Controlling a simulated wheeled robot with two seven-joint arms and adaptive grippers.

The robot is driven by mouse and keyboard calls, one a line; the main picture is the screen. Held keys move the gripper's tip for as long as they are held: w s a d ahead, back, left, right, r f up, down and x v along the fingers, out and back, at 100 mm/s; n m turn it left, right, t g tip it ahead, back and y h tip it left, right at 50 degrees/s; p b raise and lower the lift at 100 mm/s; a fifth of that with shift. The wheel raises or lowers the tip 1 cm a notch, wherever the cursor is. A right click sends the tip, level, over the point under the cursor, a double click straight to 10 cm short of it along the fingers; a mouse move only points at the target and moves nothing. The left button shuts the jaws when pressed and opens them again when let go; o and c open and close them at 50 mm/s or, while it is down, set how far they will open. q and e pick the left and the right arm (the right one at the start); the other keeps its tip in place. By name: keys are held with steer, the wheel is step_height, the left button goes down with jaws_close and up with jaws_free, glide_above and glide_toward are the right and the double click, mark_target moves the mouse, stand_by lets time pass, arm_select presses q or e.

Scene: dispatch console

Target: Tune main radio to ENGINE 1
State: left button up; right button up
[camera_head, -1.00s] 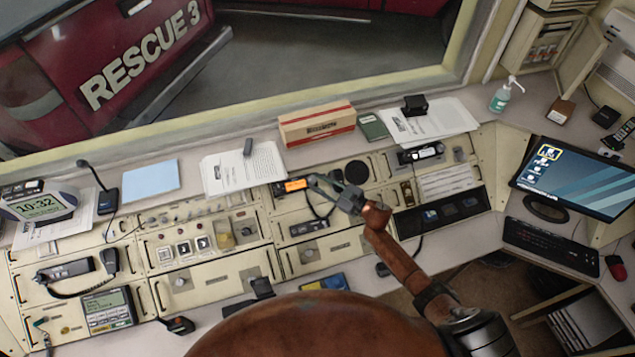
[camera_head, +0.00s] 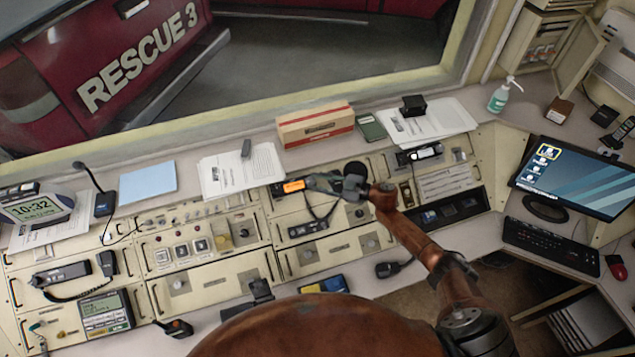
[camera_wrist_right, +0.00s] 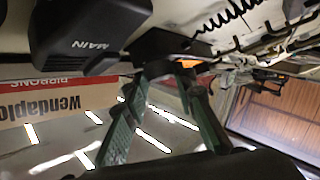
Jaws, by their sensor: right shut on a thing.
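The main radio shows its lit orange display (camera_head: 293,186) in the upper middle of the console; its text is too small to read. My right gripper (camera_head: 314,181) is at the right end of the radio's front. In the right wrist view, the green fingers of my right gripper (camera_wrist_right: 168,76) reach up to the dark radio (camera_wrist_right: 165,44), with a sliver of orange display behind. They are shut on a small dark part at the radio's front, likely its knob, mostly hidden between the fingertips. My left gripper is not in view.
A black unit marked MAIN (camera_wrist_right: 90,35) sits close beside the fingers in the right wrist view. A cardboard box (camera_head: 316,125) and papers (camera_head: 240,171) lie on the ledge behind.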

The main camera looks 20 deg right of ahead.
steer(key=o, duration=1.1)
steer(key=shift+o, duration=0.2)
steer(key=shift+s+d, duration=0.1)
steer(key=shift+d, duration=0.1)
steer(key=v, duration=1.1)
steer(key=shift+s+d, duration=0.25)
steer(key=shift+r, duration=0.1)
